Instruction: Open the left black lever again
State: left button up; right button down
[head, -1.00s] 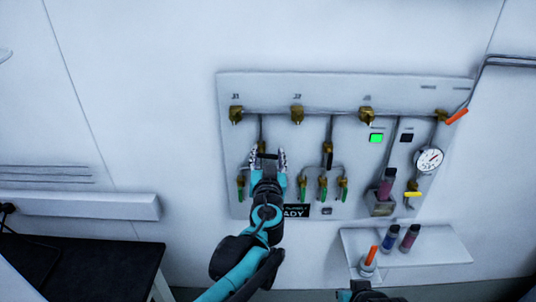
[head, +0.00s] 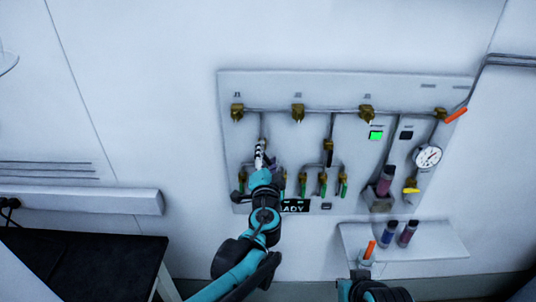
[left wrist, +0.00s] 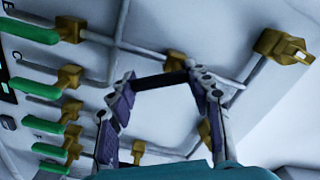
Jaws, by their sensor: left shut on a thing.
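My left gripper (head: 261,155) is at the left black lever on the wall panel, seen nearly edge-on in the head view, where it hides most of the lever. In the left wrist view the black lever (left wrist: 160,82) spans between the two purple-padded fingers of the same gripper (left wrist: 163,98). The gripper is shut on the lever. A brass valve body (left wrist: 175,60) shows just behind it. The right black lever (head: 329,158) hangs upright on its pipe, apart from my gripper. Part of my right arm shows at the bottom edge; its fingers are not clear.
Several green-handled valves (head: 323,188) line the panel's lower part, close to my left gripper. A lit green lamp (head: 376,135), a gauge (head: 428,156) and a yellow handle (head: 411,190) are at the right. A shelf (head: 440,243) below holds vials and an orange-topped item (head: 369,250).

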pick_arm(q)
jog(key=m, duration=0.4)
jog(key=a+m, duration=0.1)
jog(key=m, duration=0.1)
jog(key=shift+f+p, duration=0.3)
jog(key=shift+p, duration=0.1)
dwell(0.3)
jog(key=o, duration=1.2)
jog(key=s, duration=1.2)
